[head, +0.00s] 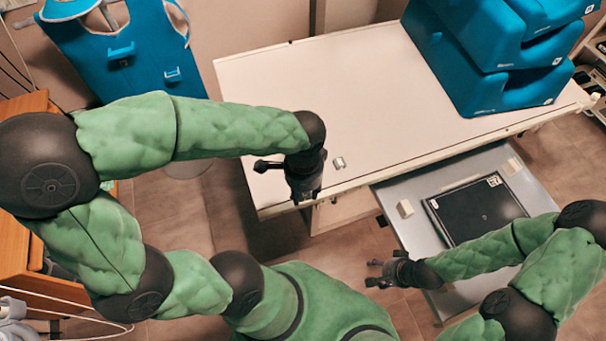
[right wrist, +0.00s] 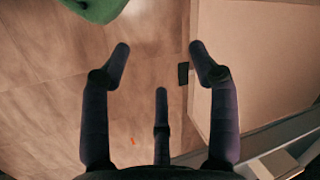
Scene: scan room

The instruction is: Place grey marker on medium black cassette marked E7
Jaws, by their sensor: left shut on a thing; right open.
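The label's text is too small to read surely. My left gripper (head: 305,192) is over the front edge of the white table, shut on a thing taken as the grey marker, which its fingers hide. A small grey-and-white piece (head: 338,163) lies on the white table just right of it; I cannot tell what it is. My right gripper (head: 374,273) is open and empty left of the grey table; its spread fingers show in the right wrist view (right wrist: 160,65).
A pale block (head: 404,208) sits left of the cassette, another (head: 513,165) at the grey table's far edge (head: 450,172). A blue apron (head: 125,50) hangs behind. The white table's middle is clear.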

